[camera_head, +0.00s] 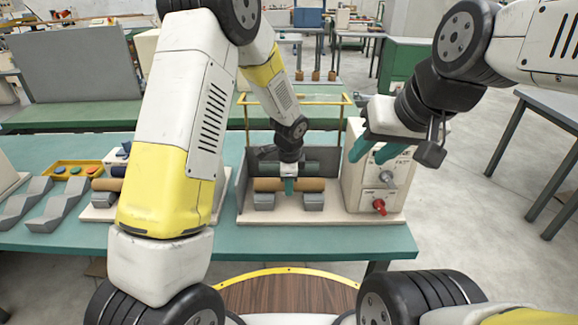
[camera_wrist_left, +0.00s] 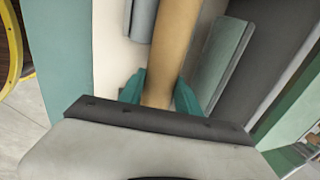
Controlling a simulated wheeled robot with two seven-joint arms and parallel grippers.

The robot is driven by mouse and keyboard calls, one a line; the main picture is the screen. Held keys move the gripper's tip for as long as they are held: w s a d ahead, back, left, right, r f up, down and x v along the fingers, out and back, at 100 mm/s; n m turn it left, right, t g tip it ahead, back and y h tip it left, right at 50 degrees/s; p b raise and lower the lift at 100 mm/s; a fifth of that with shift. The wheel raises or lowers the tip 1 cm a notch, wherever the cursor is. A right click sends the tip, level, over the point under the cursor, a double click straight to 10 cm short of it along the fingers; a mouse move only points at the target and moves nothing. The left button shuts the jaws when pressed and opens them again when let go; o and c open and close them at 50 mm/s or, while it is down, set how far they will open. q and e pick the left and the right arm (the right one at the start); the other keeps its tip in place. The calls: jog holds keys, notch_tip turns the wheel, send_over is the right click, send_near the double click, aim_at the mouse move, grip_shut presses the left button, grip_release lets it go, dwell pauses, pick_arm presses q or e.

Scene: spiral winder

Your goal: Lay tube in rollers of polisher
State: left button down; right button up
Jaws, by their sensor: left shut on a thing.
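A tan tube (camera_head: 268,185) lies level, left to right, inside the polisher (camera_head: 225,207) on the teal bench. It also shows in the left wrist view (camera_wrist_left: 172,50). My left gripper (camera_head: 289,187) reaches down from above and is shut on the tube near its middle; its teal fingers (camera_wrist_left: 160,95) sit on either side of it. A dark green roller (camera_head: 312,167) runs behind the tube, and grey blocks (camera_head: 264,201) stand in front. I cannot tell whether the tube touches the rollers. My right gripper (camera_head: 376,150) is open and empty, above the control box.
The polisher's control box (camera_head: 360,180) stands at its right, with a grey knob and a red knob (camera_head: 379,205). A yellow rail (camera_head: 300,100) rises behind. Grey zigzag blocks (camera_head: 50,203) and a yellow tray (camera_head: 75,169) lie on the left. My left arm hides part of the bench.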

pick_arm(q)
jog(key=c, duration=0.8)
grip_release()
jog(key=shift+o, duration=0.2)
jog(key=v, duration=0.7)
jog(key=shift+r, duration=0.3)
jog(key=shift+s, duration=0.1)
notch_tip(320, 180, up, 7)
